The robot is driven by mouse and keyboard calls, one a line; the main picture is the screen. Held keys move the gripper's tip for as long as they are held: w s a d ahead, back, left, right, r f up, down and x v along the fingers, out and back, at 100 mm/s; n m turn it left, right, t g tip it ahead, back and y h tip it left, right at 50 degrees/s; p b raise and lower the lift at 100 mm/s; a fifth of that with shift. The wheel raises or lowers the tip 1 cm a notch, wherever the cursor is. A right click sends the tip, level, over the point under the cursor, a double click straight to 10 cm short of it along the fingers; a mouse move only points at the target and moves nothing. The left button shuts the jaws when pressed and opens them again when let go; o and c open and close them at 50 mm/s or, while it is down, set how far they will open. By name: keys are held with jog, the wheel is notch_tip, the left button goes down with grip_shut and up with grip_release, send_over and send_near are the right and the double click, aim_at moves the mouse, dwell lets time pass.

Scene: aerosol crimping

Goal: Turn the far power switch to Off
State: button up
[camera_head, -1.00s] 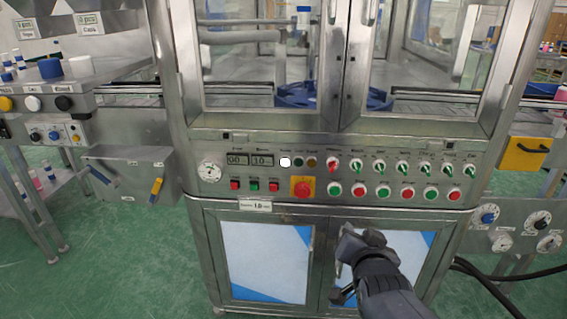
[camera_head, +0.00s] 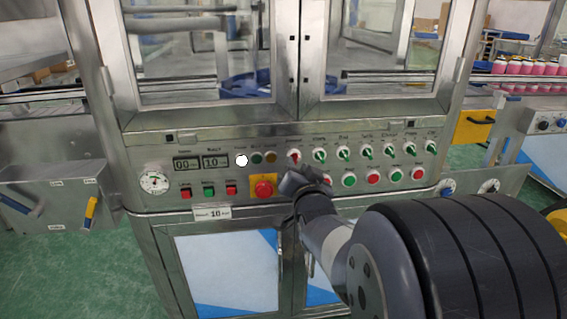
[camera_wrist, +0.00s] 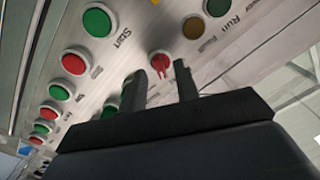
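A red-handled rotary switch (camera_head: 293,156) sits at the left end of the upper switch row on the machine's front panel; its label is too small to read. The switches to its right have green handles. My gripper (camera_head: 298,180) is in front of the panel, just below the red switch. In the wrist view, the red switch (camera_wrist: 161,64) shows beyond and between the tips of my open fingers (camera_wrist: 162,72). Its handle points along the gap between them. I see no clear contact.
A red mushroom button (camera_head: 263,187) on a yellow plate is left of my gripper. Round green and red push buttons (camera_head: 349,180) line the row below the switches. Glass doors (camera_head: 200,60) stand above.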

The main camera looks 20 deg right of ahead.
jog(key=shift+x, duration=1.05)
jog(key=shift+c, duration=0.4)
grip_shut()
